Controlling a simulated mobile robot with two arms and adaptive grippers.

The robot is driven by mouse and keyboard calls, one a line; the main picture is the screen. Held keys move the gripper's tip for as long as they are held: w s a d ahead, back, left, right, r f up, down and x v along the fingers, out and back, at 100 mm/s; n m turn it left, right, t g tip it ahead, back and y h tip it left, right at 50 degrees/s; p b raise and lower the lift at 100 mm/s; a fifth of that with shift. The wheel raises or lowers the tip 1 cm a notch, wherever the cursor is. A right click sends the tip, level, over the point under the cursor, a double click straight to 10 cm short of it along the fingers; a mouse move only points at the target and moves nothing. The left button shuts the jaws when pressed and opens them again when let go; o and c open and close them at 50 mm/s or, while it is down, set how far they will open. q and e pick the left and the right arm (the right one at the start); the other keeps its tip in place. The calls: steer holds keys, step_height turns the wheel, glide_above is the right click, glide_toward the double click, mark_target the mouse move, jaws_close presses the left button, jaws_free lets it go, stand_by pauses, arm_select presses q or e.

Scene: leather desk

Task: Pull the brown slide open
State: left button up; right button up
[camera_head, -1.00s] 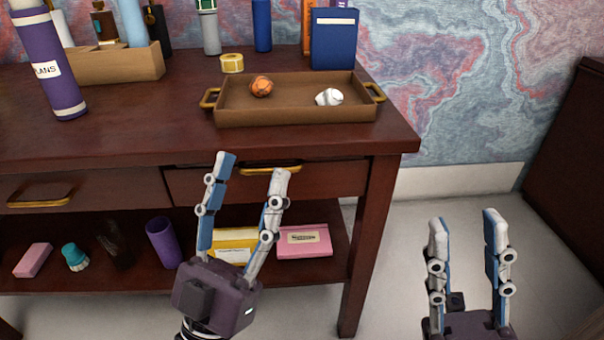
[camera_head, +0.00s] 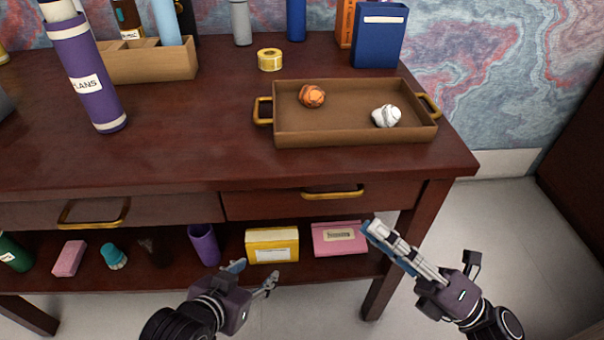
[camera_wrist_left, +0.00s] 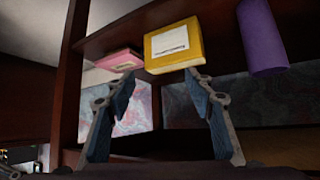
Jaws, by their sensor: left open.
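The desk front has two brown drawers with gold handles, a right drawer (camera_head: 285,203) and a left drawer (camera_head: 40,213); both look shut. The right drawer's handle (camera_head: 333,193) and the left drawer's handle (camera_head: 93,215) are free of my grippers. My left gripper (camera_head: 254,272) is open and empty, low in front of the desk's lower shelf; it also shows in the wrist view (camera_wrist_left: 160,85), with the shelf boxes beyond its fingers. My right gripper (camera_head: 380,237) is near the desk's right leg, below the right drawer; its fingers overlap in the view.
A brown tray (camera_head: 350,136) with an orange and a white crumpled ball stands on the desk top. A yellow box (camera_head: 272,245), a pink box (camera_head: 340,239) and a purple cup (camera_head: 205,245) stand on the lower shelf. Floor at right is clear.

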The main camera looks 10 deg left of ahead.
arm_select(q)
steer(key=shift+s+a+f+g, duration=0.25)
steer(key=shift+s+f+g, duration=0.05)
steer(key=shift+s, duration=0.15)
steer(key=shift+s+a+f+g, duration=0.2)
steer(key=shift+s+f+g, duration=0.1)
steer(key=shift+s, duration=0.15)
arm_select(e)
steer(key=x, duration=0.8)
steer(key=shift+f, duration=0.15)
steer(key=shift+w, duration=0.15)
steer(key=shift+c, duration=0.2)
steer(key=shift+d, duration=0.1)
jaws_close()
